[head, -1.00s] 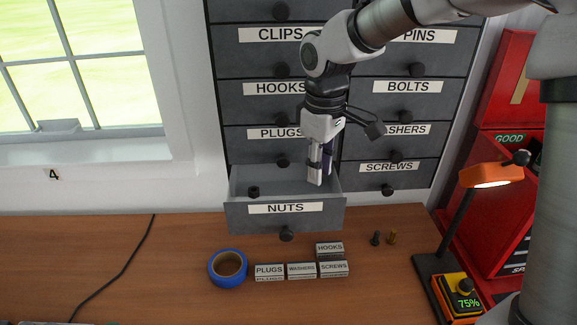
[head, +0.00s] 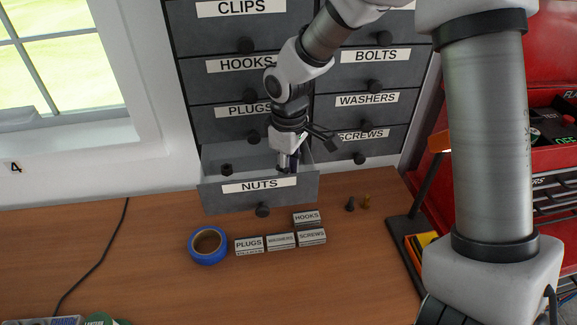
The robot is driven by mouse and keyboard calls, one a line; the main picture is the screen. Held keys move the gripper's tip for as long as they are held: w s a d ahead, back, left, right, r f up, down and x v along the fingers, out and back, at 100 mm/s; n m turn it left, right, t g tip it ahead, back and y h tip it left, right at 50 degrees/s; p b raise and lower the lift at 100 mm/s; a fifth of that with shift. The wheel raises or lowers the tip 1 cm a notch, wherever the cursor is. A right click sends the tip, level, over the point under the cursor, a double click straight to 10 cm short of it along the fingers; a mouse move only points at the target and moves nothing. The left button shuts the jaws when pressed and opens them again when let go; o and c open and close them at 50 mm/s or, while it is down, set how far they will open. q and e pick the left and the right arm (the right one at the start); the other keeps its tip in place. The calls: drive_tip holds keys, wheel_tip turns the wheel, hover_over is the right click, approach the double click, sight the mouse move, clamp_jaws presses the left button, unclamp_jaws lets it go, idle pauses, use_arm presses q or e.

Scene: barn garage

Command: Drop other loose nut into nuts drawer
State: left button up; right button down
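The grey NUTS drawer (head: 212,196) is pulled open at the bottom left of the cabinet. One dark nut (head: 227,169) lies inside it towards the left. My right gripper (head: 287,163) points down into the right part of this drawer. Its fingers look close together, but their tips are partly hidden by the drawer front. I cannot make out whether anything is between them. No other loose nut is clearly visible on the workbench. My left gripper is not in view.
The closed drawers rise above the open one.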

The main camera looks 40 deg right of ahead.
drive_tip(key=shift+s+a+f, duration=0.1)
drive_tip(key=shift+s, duration=0.05)
drive_tip(key=shift+f, duration=0.15)
drive_tip(key=shift+w+d+f, duration=0.3)
drive_tip(key=shift+f, duration=0.2)
drive_tip(key=c, duration=1.2)
unclamp_jaws()
drive_tip(key=shift+o, duration=1.3)
drive_tip(key=shift+s+a+r, duration=0.1)
drive_tip(key=shift+a, duration=0.05)
drive_tip(key=shift+s+r, duration=0.1)
